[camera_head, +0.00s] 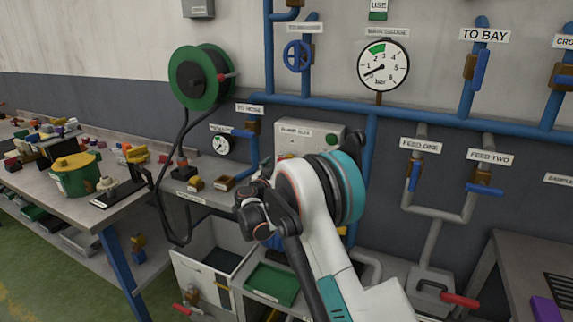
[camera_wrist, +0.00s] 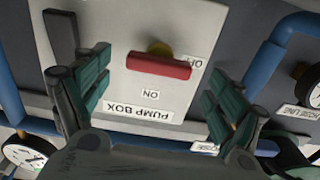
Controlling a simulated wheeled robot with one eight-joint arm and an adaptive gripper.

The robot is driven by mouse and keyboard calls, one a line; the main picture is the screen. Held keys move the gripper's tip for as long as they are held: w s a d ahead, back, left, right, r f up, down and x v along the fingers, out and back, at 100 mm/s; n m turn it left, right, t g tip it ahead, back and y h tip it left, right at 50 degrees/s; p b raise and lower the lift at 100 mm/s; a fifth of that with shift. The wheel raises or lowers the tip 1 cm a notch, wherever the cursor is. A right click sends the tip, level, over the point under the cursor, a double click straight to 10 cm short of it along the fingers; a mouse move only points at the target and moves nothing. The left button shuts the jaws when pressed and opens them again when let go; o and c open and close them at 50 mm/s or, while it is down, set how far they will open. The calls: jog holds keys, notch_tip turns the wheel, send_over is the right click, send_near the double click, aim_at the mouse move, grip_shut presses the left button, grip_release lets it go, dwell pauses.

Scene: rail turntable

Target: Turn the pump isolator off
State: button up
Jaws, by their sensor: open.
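The pump box (camera_wrist: 130,35) is a pale grey panel that appears upside down in the wrist view, with its PUMP BOX label (camera_wrist: 139,112) below. On it is the isolator's red handle (camera_wrist: 158,65), lying nearly level across the picture, with a yellow part (camera_wrist: 159,48) just above it. The OFF label is beside the handle's right end; ON is below the handle. My gripper (camera_wrist: 155,72) is open and empty, its two green-padded fingers on either side of the handle, apart from it. In the head view the pump box (camera_head: 288,139) is partly hidden by my arm, as is the handle.
Blue pipes (camera_wrist: 268,68) and gauges flank the box in the wrist view. In the head view, a hose reel (camera_head: 188,90) hangs at upper left. Valves for FEED ONE (camera_head: 415,176) and FEED TWO (camera_head: 483,189) are at right. A cluttered bench (camera_head: 125,207) stands left.

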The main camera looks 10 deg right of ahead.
jog(key=v, duration=0.7)
jog(key=shift+s, duration=0.2)
jog(key=shift+a, duration=0.1)
jog(key=s+d+r+n+g+y, duration=0.1)
jog(key=s+d+r+g, duration=0.1)
jog(key=s+d+r, duration=0.35)
jog(key=s+d+r+n+g+y, duration=0.1)
jog(key=s+d+r+g+y, duration=0.1)
jog(key=s, duration=0.7)
jog(key=s+d+r+n+g+y, duration=0.1)
jog(key=s+d+r+g, duration=0.2)
jog(key=s, duration=0.5)
jog(key=s+a+f+n+y, duration=0.1)
jog(key=s+f+y, duration=0.1)
jog(key=s, duration=0.7)
jog(key=s+a+f+n+y, duration=0.1)
jog(key=s+f+n+y, duration=0.1)
jog(key=s, duration=0.8)
jog(key=s+a+f+n+y, duration=0.1)
jog(key=s+f+y, duration=0.1)
jog(key=s, duration=0.8)
jog(key=shift+a+y, duration=0.3)
jog(key=shift+a, duration=0.1)
